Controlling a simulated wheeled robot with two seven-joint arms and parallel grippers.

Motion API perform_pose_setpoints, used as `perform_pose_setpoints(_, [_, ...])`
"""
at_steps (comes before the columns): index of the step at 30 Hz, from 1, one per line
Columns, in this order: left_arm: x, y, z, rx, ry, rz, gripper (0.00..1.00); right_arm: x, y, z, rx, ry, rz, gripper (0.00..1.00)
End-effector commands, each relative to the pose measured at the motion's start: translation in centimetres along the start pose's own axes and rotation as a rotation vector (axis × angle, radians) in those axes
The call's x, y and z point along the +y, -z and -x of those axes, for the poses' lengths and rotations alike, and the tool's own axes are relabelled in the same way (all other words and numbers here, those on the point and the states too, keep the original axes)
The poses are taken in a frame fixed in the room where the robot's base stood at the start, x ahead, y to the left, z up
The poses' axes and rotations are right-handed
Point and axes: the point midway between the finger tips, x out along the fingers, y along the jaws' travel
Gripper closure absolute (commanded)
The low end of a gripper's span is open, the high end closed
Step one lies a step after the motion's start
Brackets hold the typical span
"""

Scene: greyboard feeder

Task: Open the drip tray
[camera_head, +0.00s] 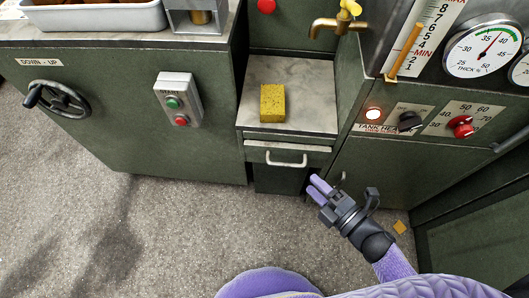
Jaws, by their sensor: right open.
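The drip tray (262,155) looks like a shallow drawer front with a pale U-shaped handle (287,162), set under a grey shelf between two green cabinets. It looks shut. My right gripper (316,189) is open and empty, with purple fingers pointing up and left. It is a little right of and below the handle in the picture and does not touch it. My left gripper is not in view.
A yellow sponge (272,103) lies on the shelf (310,95) above the drawer, below a brass tap (335,28). A handwheel (58,98) and a button box (179,101) stick out from the left cabinet. Knobs (463,127) sit on the right panel. The left floor is clear.

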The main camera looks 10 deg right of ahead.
Motion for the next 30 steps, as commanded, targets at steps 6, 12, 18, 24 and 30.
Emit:
perform_pose_setpoints(6, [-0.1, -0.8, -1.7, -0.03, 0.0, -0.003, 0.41, -1.9, 0.4, -1.6, 0.011, 0.016, 0.003, 0.5])
perform_pose_setpoints(12, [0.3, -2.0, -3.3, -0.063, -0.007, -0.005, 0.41, -2.0, 0.4, -6.5, 0.011, 0.017, 0.002, 0.5])
perform_pose_setpoints(18, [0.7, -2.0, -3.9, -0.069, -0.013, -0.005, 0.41, -1.9, 0.4, -9.1, 0.009, 0.018, 0.002, 0.5])
perform_pose_setpoints(24, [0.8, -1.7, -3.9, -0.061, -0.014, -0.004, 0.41, -1.7, 0.5, -9.4, 0.009, 0.017, 0.002, 0.5])
perform_pose_setpoints(30, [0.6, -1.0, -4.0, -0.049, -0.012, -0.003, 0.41, -1.7, 0.5, -9.4, 0.009, 0.017, 0.002, 0.77])
